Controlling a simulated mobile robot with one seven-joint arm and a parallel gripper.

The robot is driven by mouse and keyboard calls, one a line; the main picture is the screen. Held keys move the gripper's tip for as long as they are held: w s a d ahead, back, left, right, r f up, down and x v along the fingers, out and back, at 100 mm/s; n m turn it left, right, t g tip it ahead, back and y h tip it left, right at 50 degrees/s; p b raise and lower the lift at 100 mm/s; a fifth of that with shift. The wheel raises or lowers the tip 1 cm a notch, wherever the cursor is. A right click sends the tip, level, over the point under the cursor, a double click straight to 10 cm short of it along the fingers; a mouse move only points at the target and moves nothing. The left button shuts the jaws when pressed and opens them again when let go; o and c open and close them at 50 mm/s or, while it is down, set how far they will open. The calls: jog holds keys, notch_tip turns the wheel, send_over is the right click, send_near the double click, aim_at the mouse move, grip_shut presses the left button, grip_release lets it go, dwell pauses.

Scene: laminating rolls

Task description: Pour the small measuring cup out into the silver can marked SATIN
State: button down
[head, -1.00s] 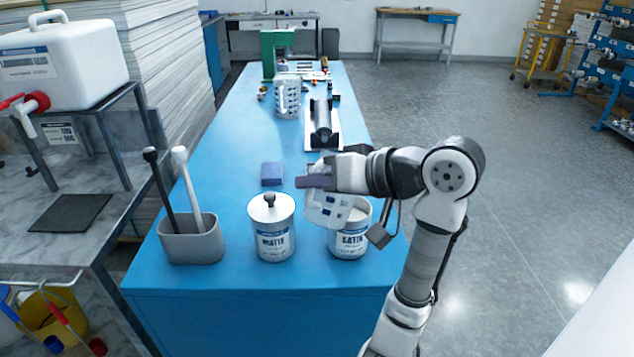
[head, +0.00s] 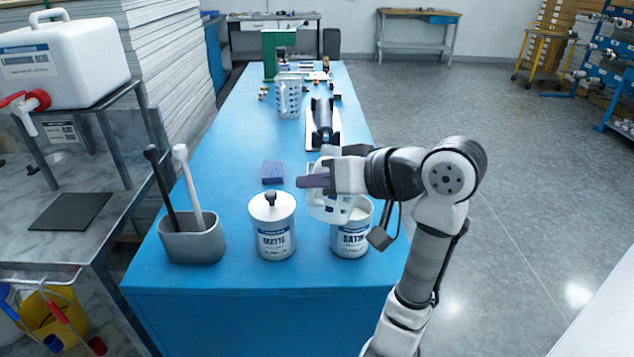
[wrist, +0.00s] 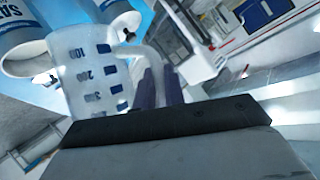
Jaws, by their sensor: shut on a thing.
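My gripper (head: 316,181) is shut on the small measuring cup (head: 326,208), a translucent white cup with blue markings. The cup is tilted, right beside and partly over the open top of the silver can marked SATIN (head: 350,240). In the wrist view the cup (wrist: 92,78) shows its scale, and my gripper's purple fingers (wrist: 160,88) are at its handle. Part of the SATIN can (wrist: 22,14) shows at that view's upper left. The cup's contents and any stream cannot be made out.
A lidded can marked MATTE (head: 274,240) stands left of the SATIN can. Further left is a grey holder (head: 190,243) with two stirrers. A blue-purple block (head: 272,171) lies behind the cans. A roller device (head: 322,122) and a perforated container (head: 288,97) stand farther back.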

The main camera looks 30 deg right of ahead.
jog(key=shift+a+f+n+h+b, duration=0.2)
jog(key=shift+n+h+b, duration=0.35)
jog(key=shift+b, duration=0.25)
jog(key=shift+d, duration=0.1)
dwell(0.4)
notch_tip(320, 180, up, 6)
jog(key=p, duration=0.6)
dwell(0.6)
